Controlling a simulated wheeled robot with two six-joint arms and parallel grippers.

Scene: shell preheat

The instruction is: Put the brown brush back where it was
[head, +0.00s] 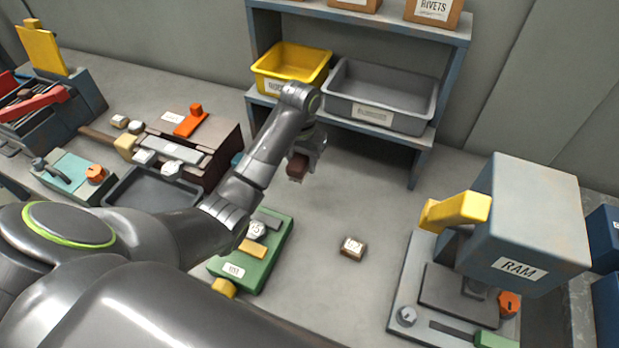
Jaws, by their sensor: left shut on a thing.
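My left gripper (306,150) reaches in from the left over the middle of the bench, in front of the shelf. It is shut on the brown brush (297,167), of which a small dark brown block shows below the fingers. The rest of the brush is hidden by the gripper and wrist. The brush appears to be held above the bench top, though the height is hard to tell. My right gripper is not in view.
A blue-grey shelf (422,160) holds a yellow bin (262,75) and a grey bin (436,112). A green device (270,262) and a small labelled block (352,249) are nearer. A RAM press (535,215) stands right. Bench between block and shelf is clear.

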